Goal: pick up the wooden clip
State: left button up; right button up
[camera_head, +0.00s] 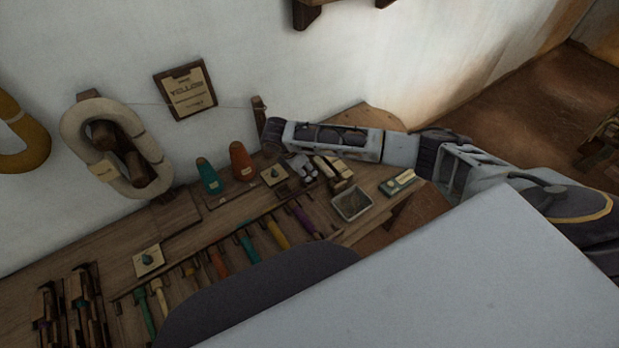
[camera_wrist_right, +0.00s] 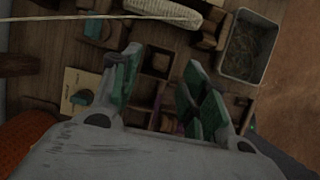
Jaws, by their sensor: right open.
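My right gripper (camera_head: 302,168) reaches down over the wooden bench, past the orange cone. In the right wrist view its two green-padded fingers (camera_wrist_right: 160,75) are apart, with nothing held between them. Below and between the fingers lie small brown wooden pieces or compartments (camera_wrist_right: 157,62). I cannot tell for certain which of these small pieces is the wooden clip. More small wooden pieces (camera_wrist_right: 207,36) lie beside the tray, and pale and brown ones (camera_head: 340,170) show right of the gripper in the head view. My left gripper is not in view.
A grey metal tray (camera_head: 352,203) stands right of the gripper. The orange cone (camera_head: 242,163) and a teal cone (camera_head: 208,177) stand to its left. A labelled card (camera_head: 274,176) lies close by. Several coloured-thread tools line the bench front. A pale cord (camera_wrist_right: 100,18) crosses the wrist view.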

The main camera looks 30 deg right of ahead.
aim_at(308, 173)
jog(key=x, duration=0.3)
jog(key=shift+d+f, duration=0.15)
jog(key=shift+f, duration=0.2)
jog(key=shift+d+f, duration=0.15)
jog(key=shift+f, duration=0.2)
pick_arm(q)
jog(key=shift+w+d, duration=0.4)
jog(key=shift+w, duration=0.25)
pick_arm(e)
jog(key=c, duration=0.6)
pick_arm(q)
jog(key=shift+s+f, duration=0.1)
pick_arm(e)
jog(key=shift+c, duration=1.3)
